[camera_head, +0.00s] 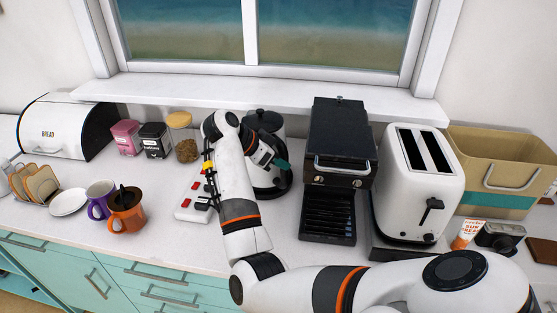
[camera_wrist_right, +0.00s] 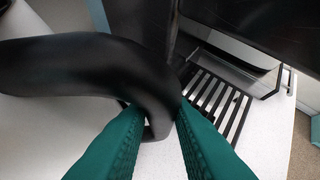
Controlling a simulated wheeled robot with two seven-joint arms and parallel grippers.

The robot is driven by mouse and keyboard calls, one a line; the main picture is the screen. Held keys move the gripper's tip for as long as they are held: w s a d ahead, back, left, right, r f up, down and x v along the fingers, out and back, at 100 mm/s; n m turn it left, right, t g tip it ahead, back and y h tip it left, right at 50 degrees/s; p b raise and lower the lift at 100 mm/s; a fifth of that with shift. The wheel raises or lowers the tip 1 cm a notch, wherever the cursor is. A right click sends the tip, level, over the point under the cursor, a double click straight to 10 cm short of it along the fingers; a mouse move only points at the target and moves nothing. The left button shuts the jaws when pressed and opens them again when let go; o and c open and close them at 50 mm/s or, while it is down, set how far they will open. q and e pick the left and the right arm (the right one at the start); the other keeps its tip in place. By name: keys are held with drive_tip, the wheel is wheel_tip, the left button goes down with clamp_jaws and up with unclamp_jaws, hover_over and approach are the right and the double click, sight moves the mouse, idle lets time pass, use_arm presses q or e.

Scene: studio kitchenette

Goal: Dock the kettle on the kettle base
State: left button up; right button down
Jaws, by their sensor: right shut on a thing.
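The kettle (camera_head: 277,126) has a pale body and a black lid. It stands upright at the back of the counter, left of the coffee machine, partly behind my right arm. My right gripper (camera_head: 281,163) has teal fingers and is shut on the kettle's black handle. In the right wrist view the curved handle (camera_wrist_right: 85,65) runs in from the left and down between the two fingers (camera_wrist_right: 160,135). A dark round edge (camera_head: 274,192), perhaps the kettle base, shows low under the kettle. I cannot tell whether the kettle touches it. My left gripper is out of view.
The black coffee machine (camera_head: 336,140) stands close on the right, then the white toaster (camera_head: 417,185). A white power strip (camera_head: 190,207) lies left of my arm. Mugs (camera_head: 126,212), jars (camera_head: 155,140) and the bread bin (camera_head: 65,128) stand further left. The window sill (camera_head: 260,90) juts out behind.

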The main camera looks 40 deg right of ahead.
drive_tip(key=shift+f, duration=0.35)
drive_tip(key=c, duration=1.5)
unclamp_jaws()
drive_tip(key=shift+c, duration=0.2)
drive_tip(key=p+v, duration=0.7)
drive_tip(key=v, duration=0.4)
drive_tip(key=shift+a+f+p, duration=0.2)
drive_tip(key=shift+a+p, duration=0.05)
drive_tip(key=shift+p, duration=0.1)
drive_tip(key=shift+s, duration=0.1)
